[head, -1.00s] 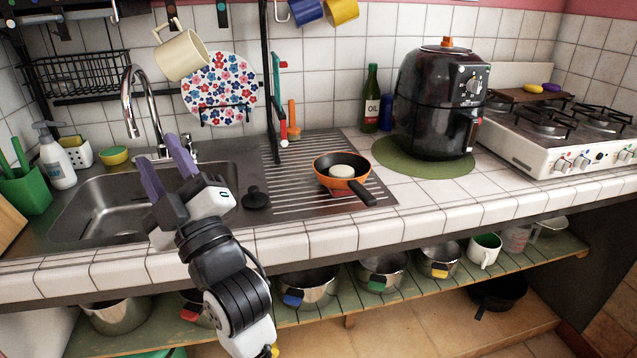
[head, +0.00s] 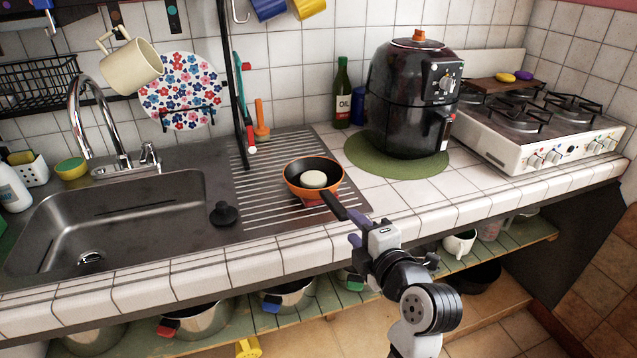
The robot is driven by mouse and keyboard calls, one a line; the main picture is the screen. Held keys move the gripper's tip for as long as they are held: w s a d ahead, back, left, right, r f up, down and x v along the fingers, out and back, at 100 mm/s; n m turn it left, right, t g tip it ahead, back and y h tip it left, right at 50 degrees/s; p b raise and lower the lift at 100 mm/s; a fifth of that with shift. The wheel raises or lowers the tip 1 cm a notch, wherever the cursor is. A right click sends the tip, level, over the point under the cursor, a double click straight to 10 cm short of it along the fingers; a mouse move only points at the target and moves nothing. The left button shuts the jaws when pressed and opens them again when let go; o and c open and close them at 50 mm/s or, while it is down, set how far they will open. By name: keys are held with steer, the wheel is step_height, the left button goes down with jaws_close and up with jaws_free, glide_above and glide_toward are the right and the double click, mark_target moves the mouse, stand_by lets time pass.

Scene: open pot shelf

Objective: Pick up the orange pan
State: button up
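The orange pan (head: 290,187) has a dark inside and a black handle (head: 334,206). It stands on the ribbed metal drainboard with its handle pointing toward the front right. A pale round item (head: 314,179) lies inside it. My gripper (head: 353,228) is at the counter's front edge, close to the handle's end. Its purple fingers are spread apart and point toward the handle. I cannot tell whether the handle tip is between them. Nothing is visibly held.
A black knob-like stopper (head: 224,214) sits left of the pan, beside the sink (head: 130,225). A black air fryer (head: 408,98) on a green mat (head: 375,165) and a gas stove (head: 540,125) stand to the right. Pots sit on the shelf below.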

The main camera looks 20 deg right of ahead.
mark_target(340, 207)
steer(key=w+p, duration=0.1)
steer(key=w, duration=0.1)
steer(key=w+p, duration=0.1)
steer(key=w, duration=0.1)
steer(key=w+p, duration=0.1)
steer(key=w, duration=0.2)
steer(key=shift+a+f, duration=0.15)
steer(key=shift+a, duration=0.2)
steer(key=shift+w+f, duration=0.2)
steer(key=shift+w, duration=0.2)
jaws_close()
steer(key=shift+r, duration=0.1)
